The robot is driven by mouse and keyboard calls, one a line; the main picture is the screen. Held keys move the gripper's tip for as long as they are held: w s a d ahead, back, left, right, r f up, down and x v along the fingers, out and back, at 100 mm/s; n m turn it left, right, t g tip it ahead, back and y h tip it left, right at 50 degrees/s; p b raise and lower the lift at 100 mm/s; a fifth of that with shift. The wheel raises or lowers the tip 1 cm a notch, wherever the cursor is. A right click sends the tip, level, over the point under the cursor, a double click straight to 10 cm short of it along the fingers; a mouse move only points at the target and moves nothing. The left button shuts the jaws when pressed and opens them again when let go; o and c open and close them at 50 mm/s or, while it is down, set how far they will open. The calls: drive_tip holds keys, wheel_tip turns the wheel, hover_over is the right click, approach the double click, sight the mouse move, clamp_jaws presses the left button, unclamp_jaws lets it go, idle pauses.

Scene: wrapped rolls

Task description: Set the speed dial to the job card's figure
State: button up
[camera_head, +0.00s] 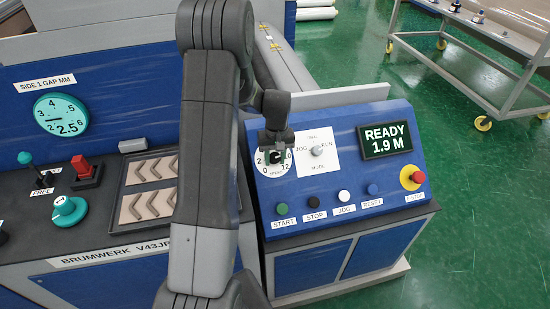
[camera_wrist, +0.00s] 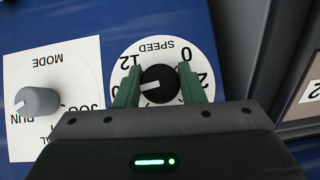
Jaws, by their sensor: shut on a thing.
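The speed dial (camera_head: 262,168) is a white round scale on the blue sloped console, partly covered by my gripper (camera_head: 276,156) in the head view. In the wrist view its scale (camera_wrist: 158,50) appears upside down, with 12 and 0 along the top and 2 at right. The black knob (camera_wrist: 162,78) sits between the green fingers of my gripper (camera_wrist: 160,88), which are shut on it. The knob's white pointer line points left in the wrist view, toward the left finger, which hides the numeral there. I see no job card that I can make out.
The mode knob (camera_head: 317,151) is just right of the speed dial; it also shows in the wrist view (camera_wrist: 38,101). A display (camera_head: 387,139) reads READY 1.9 M. Several push buttons and a red emergency stop (camera_head: 417,177) line the console below. A cart (camera_head: 480,60) stands behind right.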

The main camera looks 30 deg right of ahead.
drive_tip(key=m+t+y+b, duration=0.1)
drive_tip(key=m+y, duration=0.2)
drive_tip(key=m, duration=0.1)
drive_tip(key=shift+d+t+b, duration=0.1)
drive_tip(key=shift+t+b, duration=0.3)
drive_tip(key=m+t+y+b, duration=0.1)
drive_tip(key=m+t+b, duration=0.1)
drive_tip(key=m, duration=0.2)
drive_tip(key=shift+y, duration=0.4)
drive_tip(key=shift+r+m+t, duration=0.1)
drive_tip(key=shift+m+t, duration=0.2)
drive_tip(key=shift+t, duration=0.1)
drive_tip(key=o, duration=1)
drive_tip(key=b+v, duration=0.1)
drive_tip(key=v, duration=1.2)
drive_tip(key=shift+d+r+b, duration=0.25)
drive_tip(key=shift+d+b, duration=0.05)
drive_tip(key=shift+b, duration=0.1)
